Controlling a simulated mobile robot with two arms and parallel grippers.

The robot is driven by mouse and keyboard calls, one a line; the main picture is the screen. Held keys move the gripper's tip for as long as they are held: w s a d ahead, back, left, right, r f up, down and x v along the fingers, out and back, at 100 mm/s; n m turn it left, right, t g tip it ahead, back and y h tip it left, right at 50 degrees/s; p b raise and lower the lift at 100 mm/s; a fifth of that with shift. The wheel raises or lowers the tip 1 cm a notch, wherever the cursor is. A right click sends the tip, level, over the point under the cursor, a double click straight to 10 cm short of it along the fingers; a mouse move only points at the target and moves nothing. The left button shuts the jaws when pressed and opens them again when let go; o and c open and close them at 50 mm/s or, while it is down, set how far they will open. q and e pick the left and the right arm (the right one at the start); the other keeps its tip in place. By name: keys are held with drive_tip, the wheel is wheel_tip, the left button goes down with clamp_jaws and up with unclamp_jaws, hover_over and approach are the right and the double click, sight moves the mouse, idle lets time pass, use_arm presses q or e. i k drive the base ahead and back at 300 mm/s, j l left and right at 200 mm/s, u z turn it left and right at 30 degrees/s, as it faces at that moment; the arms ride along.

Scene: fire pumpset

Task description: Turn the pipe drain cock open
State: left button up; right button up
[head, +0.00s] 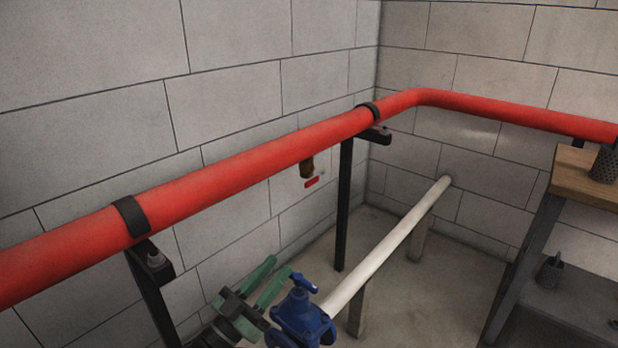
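The drain cock (307,169) is a small brass fitting on the underside of the long red pipe (240,163), left of the middle pipe support. A small red lever (312,182) shows just below it, slanting slightly up to the right. My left gripper (281,265) has green fingers and a dark body at the bottom of the head view. Its fingers are apart with nothing seen between them. They point up and to the right, and in the picture they lie below the cock, clear of it. My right gripper is not in view.
A blue valve (300,318) on a pale pipe (385,250) appears close right of my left gripper. Black pipe supports (344,205) stand along the block wall. A wooden-topped bench (585,178) is at right. Floor between the pale pipe and bench looks clear.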

sight(315, 179)
drive_tip(key=i, duration=0.9)
